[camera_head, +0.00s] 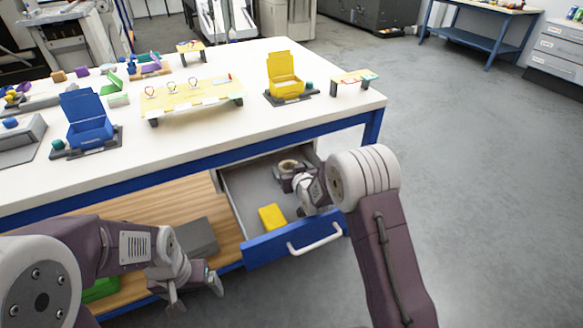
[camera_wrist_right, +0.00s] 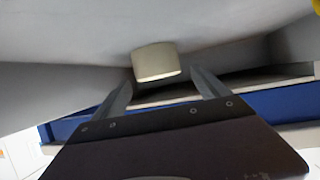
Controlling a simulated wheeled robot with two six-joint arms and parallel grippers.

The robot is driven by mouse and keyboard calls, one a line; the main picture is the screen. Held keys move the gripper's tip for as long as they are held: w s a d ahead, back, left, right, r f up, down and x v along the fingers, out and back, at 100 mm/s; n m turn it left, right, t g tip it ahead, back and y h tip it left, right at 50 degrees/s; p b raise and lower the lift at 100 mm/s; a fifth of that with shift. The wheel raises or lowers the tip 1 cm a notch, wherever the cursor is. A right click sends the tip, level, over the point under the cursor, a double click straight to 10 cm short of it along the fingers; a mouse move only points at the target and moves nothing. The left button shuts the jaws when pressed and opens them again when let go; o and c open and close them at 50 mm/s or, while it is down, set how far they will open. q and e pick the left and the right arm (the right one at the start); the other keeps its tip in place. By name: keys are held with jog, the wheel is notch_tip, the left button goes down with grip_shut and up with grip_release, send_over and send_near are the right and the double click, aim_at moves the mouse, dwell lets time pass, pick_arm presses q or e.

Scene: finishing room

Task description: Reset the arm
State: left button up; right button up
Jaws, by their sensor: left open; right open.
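My right arm reaches into the open drawer (camera_head: 245,192) under the table. My right gripper (camera_wrist_right: 166,84) is open in the right wrist view, with a cream cylindrical object (camera_wrist_right: 155,62) ahead of and between its fingers, apparently not gripped. In the head view, a tan round object (camera_head: 289,166) shows by the right gripper at the back of the drawer; the wrist partly hides this area. My left gripper (camera_head: 196,294) is open and empty, in front of the lower wooden shelf at the bottom left.
A yellow block (camera_head: 272,216) lies in the drawer, whose blue front (camera_head: 270,247) sticks out with a handle. The white tabletop (camera_head: 215,140) holds a blue open box (camera_head: 88,122), a yellow open box (camera_head: 285,80) and a wooden hook board (camera_head: 190,95). Floor at right is clear.

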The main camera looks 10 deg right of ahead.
jog(key=shift+s+r, duration=0.2)
jog(key=shift+s, duration=0.2)
